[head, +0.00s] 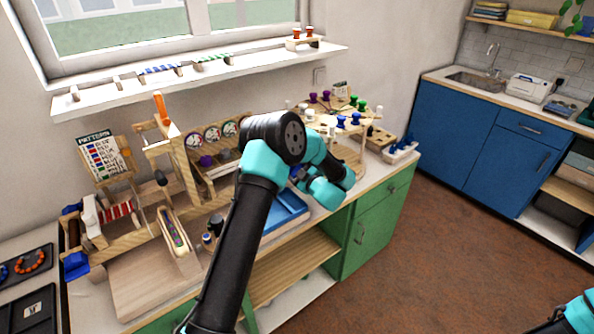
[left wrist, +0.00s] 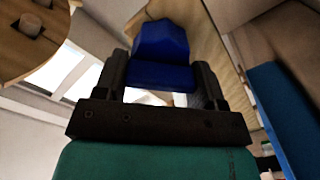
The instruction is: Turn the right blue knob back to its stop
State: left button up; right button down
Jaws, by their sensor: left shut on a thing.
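In the left wrist view a dark blue knob (left wrist: 160,45) with a faceted top sits between the two black fingers of my left gripper (left wrist: 162,74). The gripper is shut on it, with a finger on each side. In the head view my left arm reaches over the bench and bends down in front of the dial panel (head: 184,150). Its fingers and the knob cannot be made out clearly there. The panel carries several round dials, with a purple knob (head: 206,161) below them at the left. The knob's pointer and stop cannot be seen. My right gripper is out of view.
A board (head: 366,133) with coloured pegs stands behind my left wrist. A blue tray (head: 285,212) lies on the bench near the arm. A pattern card (head: 103,155) and wooden stands crowd the left side. The floor (head: 425,260) to the right is clear.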

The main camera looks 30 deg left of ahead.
pick_arm(q)
jog(key=n, duration=0.5)
jog(key=shift+s+f+n, duration=0.1)
jog(key=shift+f+n, duration=0.05)
jog(key=shift+n, duration=0.15)
jog(key=shift+f+n, duration=0.1)
jog(key=shift+n, duration=2.1)
jog(key=o, duration=0.9)
jog(key=v, duration=1.7)
jog(key=shift+d, duration=0.25)
jog(key=shift+a, duration=0.1)
